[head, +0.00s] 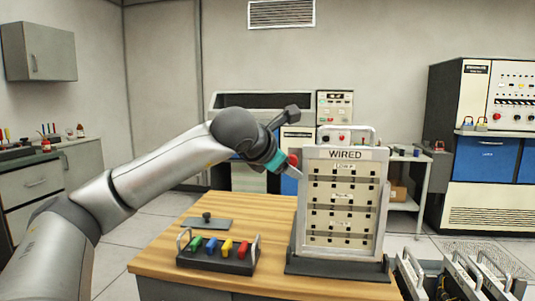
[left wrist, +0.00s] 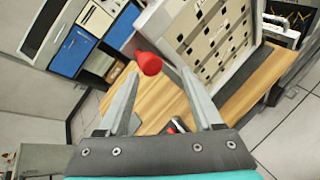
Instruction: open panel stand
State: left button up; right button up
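The panel stand (head: 298,222) stands upright on the wooden table, with a light frame, a "WIRED" label, a top handle and rows of slotted strips on its face. A red knob (head: 293,159) sits at its upper left edge. In the left wrist view, the red knob (left wrist: 149,63) lies between and slightly beyond my fingertips, with a gap visible on the right side. My left gripper (head: 293,171) is at the stand's left edge beside the knob. Its fingers (left wrist: 158,73) are spread and hold nothing. My right gripper is out of view.
A dark tray (head: 215,267) with several coloured handles lies on the wooden table (head: 155,264), left of the stand. A flat grey plate with a small knob (head: 207,217) lies behind it. Handled grey units (head: 455,278) stand at the lower right.

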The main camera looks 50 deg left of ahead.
pick_arm(q)
jog(key=b+v, duration=0.2)
jog(key=v, duration=1.1)
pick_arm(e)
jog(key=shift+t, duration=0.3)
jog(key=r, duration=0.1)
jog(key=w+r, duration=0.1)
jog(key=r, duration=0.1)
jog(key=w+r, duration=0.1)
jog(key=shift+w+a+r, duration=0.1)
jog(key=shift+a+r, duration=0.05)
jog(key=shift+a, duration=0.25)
